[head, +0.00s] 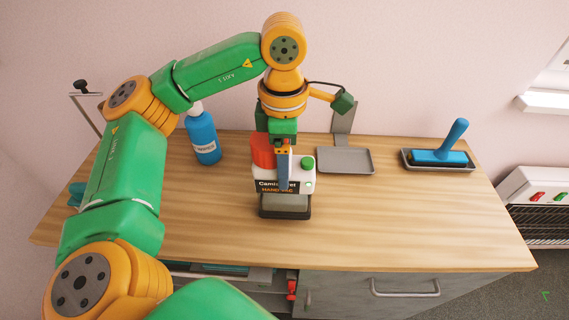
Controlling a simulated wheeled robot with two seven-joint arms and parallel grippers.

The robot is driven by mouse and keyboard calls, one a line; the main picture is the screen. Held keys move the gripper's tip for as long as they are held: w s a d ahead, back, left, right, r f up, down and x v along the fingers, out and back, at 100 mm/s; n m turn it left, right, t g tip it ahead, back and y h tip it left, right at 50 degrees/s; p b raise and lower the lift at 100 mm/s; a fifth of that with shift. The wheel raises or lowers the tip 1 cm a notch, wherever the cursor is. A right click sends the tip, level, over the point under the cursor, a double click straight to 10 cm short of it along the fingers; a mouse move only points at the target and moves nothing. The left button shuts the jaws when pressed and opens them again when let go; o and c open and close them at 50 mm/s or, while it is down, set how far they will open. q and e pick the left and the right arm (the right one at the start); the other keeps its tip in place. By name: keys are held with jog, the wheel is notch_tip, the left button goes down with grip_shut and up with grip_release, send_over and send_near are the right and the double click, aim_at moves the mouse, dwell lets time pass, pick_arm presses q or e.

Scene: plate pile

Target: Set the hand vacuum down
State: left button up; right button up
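The hand vacuum (292,171) has a white body with dark lettering, a green knob on its right and a red part at the upper left. Its wide grey and black lower end (285,206) points down at the wooden table, near the middle. I cannot tell whether it touches the tabletop. My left gripper (284,158) reaches straight down from above and appears shut on the top of the vacuum. The far finger and the exact grip are hidden. My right gripper is not in view.
A blue spray bottle (204,136) stands behind left on the table (410,225). A grey tray (345,161) with an upright back plate lies right of the vacuum. A blue-handled brush (452,145) rests in a dark tray (415,166) further right. The front right tabletop is clear.

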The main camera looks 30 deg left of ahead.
pick_arm(q)
jog(key=shift+f, duration=0.6)
jog(key=shift+f, duration=0.2)
jog(key=o, duration=1.3)
jog(key=shift+s+d, duration=0.1)
jog(key=shift+r, duration=0.1)
notch_tip(320, 180, up, 12)
jog(key=p, duration=0.3)
jog(key=shift+r+p, duration=0.2)
jog(key=shift+p, duration=0.15)
